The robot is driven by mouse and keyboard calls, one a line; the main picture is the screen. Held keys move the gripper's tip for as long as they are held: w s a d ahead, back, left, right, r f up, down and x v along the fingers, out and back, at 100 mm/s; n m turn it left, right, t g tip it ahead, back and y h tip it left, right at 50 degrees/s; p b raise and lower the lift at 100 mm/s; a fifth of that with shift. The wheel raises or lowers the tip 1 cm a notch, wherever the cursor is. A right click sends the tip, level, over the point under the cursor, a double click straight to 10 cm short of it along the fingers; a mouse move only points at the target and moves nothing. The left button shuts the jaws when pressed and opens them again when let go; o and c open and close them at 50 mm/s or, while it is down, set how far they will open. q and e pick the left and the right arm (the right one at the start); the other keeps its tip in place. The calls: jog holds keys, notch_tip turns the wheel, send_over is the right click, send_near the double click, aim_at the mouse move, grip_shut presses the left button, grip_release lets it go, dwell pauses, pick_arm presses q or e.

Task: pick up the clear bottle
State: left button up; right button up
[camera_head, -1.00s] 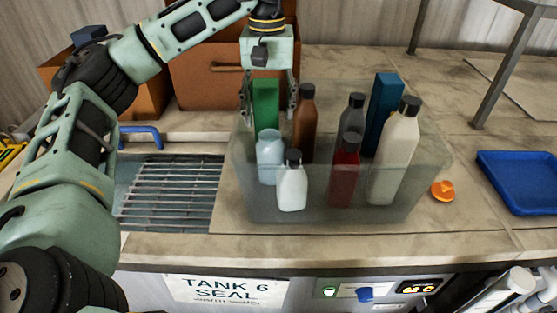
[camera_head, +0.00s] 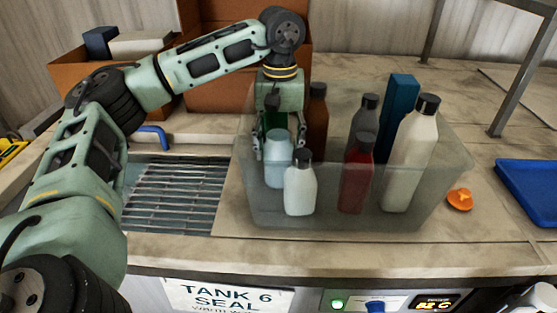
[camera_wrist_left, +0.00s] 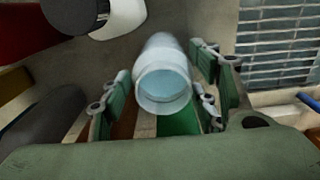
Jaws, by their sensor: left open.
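The clear bottle (camera_head: 278,165), pale blue and open at the top, stands upright at the left side of a translucent bin (camera_head: 330,219). My left gripper (camera_head: 279,143) points down into the bin over this bottle. In the left wrist view the clear bottle (camera_wrist_left: 163,85) lies between the open fingers of the left gripper (camera_wrist_left: 160,92), with gaps at its sides; I cannot tell whether either finger touches it. A white bottle with a dark cap (camera_head: 299,190) stands just in front of it. My right gripper is not in view.
The bin also holds a brown bottle (camera_head: 317,120), a red bottle (camera_head: 356,180), a grey bottle (camera_head: 363,122), a large white bottle (camera_head: 411,155) and a blue box (camera_head: 397,105). A green box is mostly hidden behind my gripper. A metal grate (camera_head: 172,197) lies left of the bin.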

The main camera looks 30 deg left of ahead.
pick_arm(q)
jog(key=shift+f+p, duration=0.55)
jog(key=shift+f, duration=1.35)
jog(key=shift+r, duration=0.1)
jog(key=c, duration=1.3)
